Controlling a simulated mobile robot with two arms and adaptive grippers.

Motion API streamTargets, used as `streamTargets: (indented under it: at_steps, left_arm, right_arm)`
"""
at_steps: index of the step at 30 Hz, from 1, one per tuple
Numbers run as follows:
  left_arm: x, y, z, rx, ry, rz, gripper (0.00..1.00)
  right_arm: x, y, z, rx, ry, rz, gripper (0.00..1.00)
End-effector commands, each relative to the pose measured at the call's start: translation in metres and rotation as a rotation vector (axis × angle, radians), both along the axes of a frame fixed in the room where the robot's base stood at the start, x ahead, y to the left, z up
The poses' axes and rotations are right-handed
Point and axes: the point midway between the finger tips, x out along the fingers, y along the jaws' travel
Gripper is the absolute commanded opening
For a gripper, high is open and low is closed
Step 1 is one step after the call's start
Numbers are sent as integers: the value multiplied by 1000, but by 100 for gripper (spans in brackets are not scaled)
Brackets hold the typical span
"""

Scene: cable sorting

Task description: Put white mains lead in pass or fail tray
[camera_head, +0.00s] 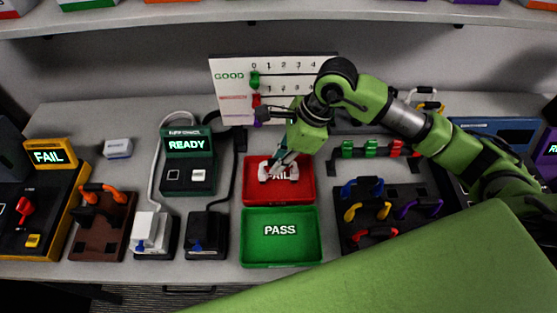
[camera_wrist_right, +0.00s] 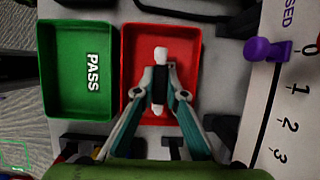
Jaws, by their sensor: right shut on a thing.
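The red fail tray (camera_head: 308,192) lies behind the green pass tray (camera_head: 280,258) on the bench. My right gripper (camera_head: 283,163) is over the fail tray, pointing down, and is shut on the white mains lead (camera_head: 266,172). In the right wrist view the lead (camera_wrist_right: 160,54) shows white ends on both sides of the gripper (camera_wrist_right: 158,88), within the outline of the red tray (camera_wrist_right: 191,35). I cannot tell whether the lead touches the tray floor. The pass tray (camera_wrist_right: 48,75) is empty. My left gripper is not in view.
A tester reading READY (camera_head: 187,145) stands left of the trays. A yellow-framed tester reading FAIL (camera_head: 49,155) is at far left. A dark board with coloured leads (camera_head: 350,236) is right of the trays. A counting board (camera_head: 228,78) stands behind.

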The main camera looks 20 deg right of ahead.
Motion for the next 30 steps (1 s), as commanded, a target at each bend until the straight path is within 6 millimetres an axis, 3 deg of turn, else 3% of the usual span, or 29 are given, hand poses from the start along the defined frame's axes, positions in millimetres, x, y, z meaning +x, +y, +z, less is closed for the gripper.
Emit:
streamTargets:
  at_steps: [30]
  left_arm:
    - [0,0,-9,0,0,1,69]
  right_arm:
    - [1,0,-2,1,-2,1,0]
